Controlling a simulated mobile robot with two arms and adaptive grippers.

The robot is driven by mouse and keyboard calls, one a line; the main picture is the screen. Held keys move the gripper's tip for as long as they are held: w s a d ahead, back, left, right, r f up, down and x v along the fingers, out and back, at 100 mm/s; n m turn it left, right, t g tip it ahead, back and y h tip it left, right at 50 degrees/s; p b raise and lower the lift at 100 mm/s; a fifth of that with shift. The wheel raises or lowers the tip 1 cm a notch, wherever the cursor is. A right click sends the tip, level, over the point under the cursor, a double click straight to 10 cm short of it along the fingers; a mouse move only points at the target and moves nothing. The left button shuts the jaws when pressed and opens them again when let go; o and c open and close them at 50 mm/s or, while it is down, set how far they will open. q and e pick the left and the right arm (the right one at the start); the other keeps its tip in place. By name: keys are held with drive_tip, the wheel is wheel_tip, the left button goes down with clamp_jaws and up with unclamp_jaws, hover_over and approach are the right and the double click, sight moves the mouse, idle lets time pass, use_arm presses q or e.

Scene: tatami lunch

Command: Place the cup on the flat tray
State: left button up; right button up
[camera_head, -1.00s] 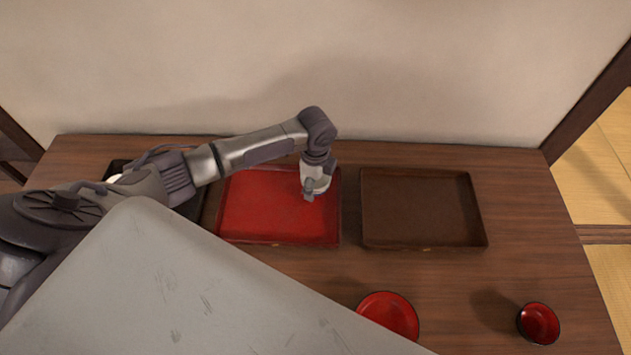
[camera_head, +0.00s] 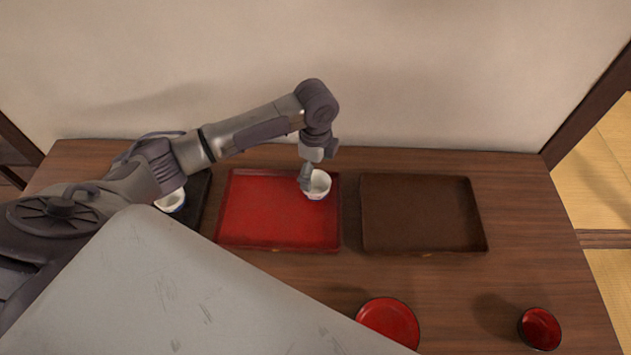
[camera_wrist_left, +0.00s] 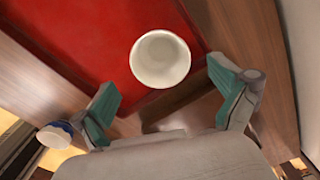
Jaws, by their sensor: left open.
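A white cup (camera_head: 319,187) stands upright near the right back corner of the red tray (camera_head: 262,212). It also shows in the left wrist view, where the cup (camera_wrist_left: 160,60) lies just beyond my fingers and looks empty. My left gripper (camera_head: 308,178) is over the cup's left back side. In the wrist view my left gripper (camera_wrist_left: 164,76) has its teal fingers spread wide, with nothing gripped. A second white cup (camera_head: 170,201) with blue on its outside is on the black tray (camera_head: 195,208) at the left, partly hidden by my arm. My right gripper is not in view.
A brown tray (camera_head: 420,212), bare, lies right of the red one. A red plate (camera_head: 388,321) and a red bowl (camera_head: 540,328) are near the table's front. The wooden table (camera_head: 450,285) is clear between them. A wall stands behind.

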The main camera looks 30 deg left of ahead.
use_arm(q)
drive_tip(key=shift+r, duration=2.05)
